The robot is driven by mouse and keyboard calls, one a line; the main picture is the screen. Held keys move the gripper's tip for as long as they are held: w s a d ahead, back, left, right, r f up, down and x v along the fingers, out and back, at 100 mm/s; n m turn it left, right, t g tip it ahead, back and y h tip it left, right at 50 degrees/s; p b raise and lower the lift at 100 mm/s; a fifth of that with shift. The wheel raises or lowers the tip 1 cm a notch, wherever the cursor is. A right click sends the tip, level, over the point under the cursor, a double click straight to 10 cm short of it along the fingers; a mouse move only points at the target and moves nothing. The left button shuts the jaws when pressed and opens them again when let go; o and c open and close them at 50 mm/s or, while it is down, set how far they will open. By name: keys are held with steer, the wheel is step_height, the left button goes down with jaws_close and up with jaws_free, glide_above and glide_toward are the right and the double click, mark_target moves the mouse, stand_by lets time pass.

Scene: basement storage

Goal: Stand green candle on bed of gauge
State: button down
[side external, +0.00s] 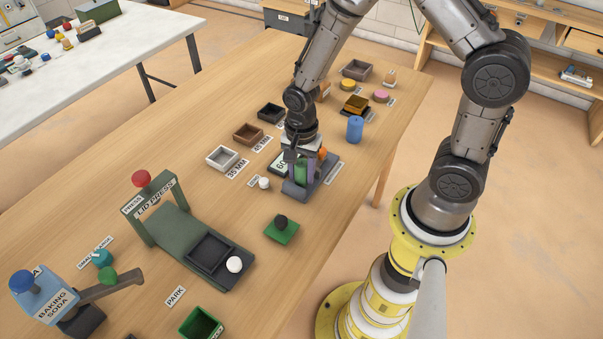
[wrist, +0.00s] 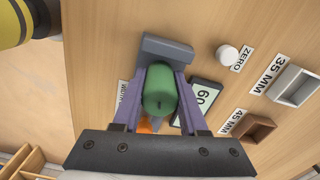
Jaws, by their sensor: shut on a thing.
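The green candle (side external: 301,172) is upright between the fingers of my gripper (side external: 303,170). In the wrist view the candle (wrist: 160,90) shows its round top with a wick, and the purple fingers (wrist: 160,98) are shut on its sides. The grey gauge (side external: 293,192), with a display reading 60 (wrist: 204,96), lies under and around the gripper. The candle is over the gauge's bed; its underside is hidden, so I cannot tell whether it touches. In the wrist view a grey block of the gauge (wrist: 167,50) lies beyond the candle. An orange part (side external: 322,153) shows behind the fingers.
A white ZERO knob (side external: 264,183) is close to the gauge. Trays marked 35 MM (side external: 222,158) and 45 MM (side external: 248,134) stand to the left. A blue candle (side external: 355,129) stands behind right. The green lid press (side external: 190,235) is at front left.

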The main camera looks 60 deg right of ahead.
mark_target(302, 163)
steer(key=shift+f, duration=0.35)
steer(key=shift+f, duration=0.1)
steer(key=shift+c, duration=2.2)
jaws_free()
step_height(302, 163, up, 12)
steer(key=shift+r, duration=0.2)
steer(key=s+r+n+t, duration=0.5)
steer(key=s+r+n, duration=0.9)
steer(key=n, duration=0.1)
steer(key=shift+d+n+t, duration=0.3)
steer(key=shift+d+n, duration=0.1)
steer(key=shift+d, duration=0.05)
